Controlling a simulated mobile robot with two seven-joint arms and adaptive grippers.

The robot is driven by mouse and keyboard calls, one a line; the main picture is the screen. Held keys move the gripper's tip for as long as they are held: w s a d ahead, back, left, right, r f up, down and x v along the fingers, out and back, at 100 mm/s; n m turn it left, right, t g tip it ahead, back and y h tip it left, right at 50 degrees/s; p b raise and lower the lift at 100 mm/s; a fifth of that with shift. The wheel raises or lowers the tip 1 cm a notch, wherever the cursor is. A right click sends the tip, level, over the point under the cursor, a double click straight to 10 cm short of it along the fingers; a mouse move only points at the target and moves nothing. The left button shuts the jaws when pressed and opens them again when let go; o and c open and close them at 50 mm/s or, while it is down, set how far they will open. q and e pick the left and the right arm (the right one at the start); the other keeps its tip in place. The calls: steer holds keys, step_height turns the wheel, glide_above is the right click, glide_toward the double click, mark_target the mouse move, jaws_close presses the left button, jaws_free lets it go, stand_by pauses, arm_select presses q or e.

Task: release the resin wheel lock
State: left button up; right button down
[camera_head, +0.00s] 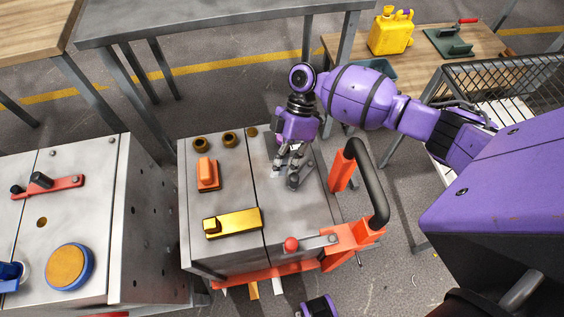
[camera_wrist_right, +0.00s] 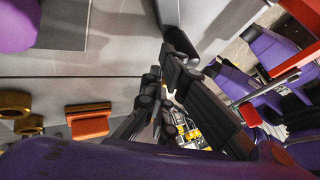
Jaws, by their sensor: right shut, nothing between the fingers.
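A lever with a red knob (camera_head: 291,244) lies along the front right edge of a grey-topped cart (camera_head: 225,260). It may be the wheel lock; no label is readable. A red knob (camera_wrist_right: 249,113) also shows at the right of the right wrist view. My right gripper (camera_head: 292,178) is over the back right part of the cart top, behind the lever and apart from it. Its fingers, also in the wrist view (camera_wrist_right: 160,100), are shut and empty.
The cart top carries an orange block (camera_head: 207,173), a yellow block (camera_head: 233,222) and brass rings (camera_head: 229,139). An orange bracket with a black handle (camera_head: 372,180) rises at its right. A grey cabinet (camera_head: 90,165) stands left. A wire basket (camera_head: 505,80) is at right.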

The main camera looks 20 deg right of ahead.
arm_select(q)
steer(key=shift+s, duration=0.25)
arm_select(e)
steer(key=v, duration=1.2)
stand_by(0.4)
